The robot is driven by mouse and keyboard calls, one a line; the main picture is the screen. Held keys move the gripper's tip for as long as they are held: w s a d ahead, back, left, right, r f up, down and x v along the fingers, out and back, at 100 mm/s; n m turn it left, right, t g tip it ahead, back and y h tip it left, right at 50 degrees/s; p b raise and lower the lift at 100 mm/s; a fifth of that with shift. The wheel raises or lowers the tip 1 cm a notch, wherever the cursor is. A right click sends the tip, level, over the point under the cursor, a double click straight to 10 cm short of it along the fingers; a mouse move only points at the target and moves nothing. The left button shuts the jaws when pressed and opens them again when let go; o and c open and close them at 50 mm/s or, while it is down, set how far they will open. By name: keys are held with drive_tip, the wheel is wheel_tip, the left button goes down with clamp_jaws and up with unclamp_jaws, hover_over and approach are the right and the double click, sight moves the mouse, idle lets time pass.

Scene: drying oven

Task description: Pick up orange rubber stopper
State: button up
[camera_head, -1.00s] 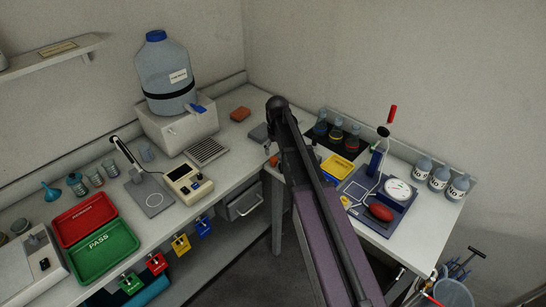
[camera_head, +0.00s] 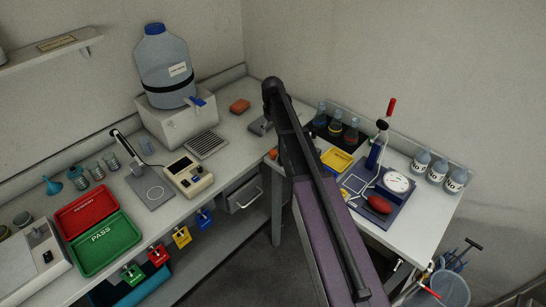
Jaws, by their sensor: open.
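A small orange piece (camera_head: 273,154), possibly the orange rubber stopper, shows at the bench edge just left of my arm. It is too small to make out its shape. My dark arm rises from the bottom of the view to a rounded joint above the bench corner. My gripper is not visible; the arm hides what lies behind it.
An orange-red block (camera_head: 240,105) lies at the back of the left bench. A grey vent plate (camera_head: 206,145), a beige meter (camera_head: 187,178), and red (camera_head: 88,211) and green (camera_head: 104,243) trays stand nearby. A yellow tray (camera_head: 337,159) and several flasks occupy the right bench.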

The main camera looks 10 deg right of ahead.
sight(273, 152)
drive_tip(key=shift+f+b, duration=3.55)
drive_tip(key=shift+f, duration=0.3)
drive_tip(key=shift+f, duration=0.1)
drive_tip(key=shift+d+f+b, duration=0.15)
drive_tip(key=shift+f+b, duration=2.35)
drive_tip(key=shift+b, duration=0.1)
drive_tip(key=c, duration=1)
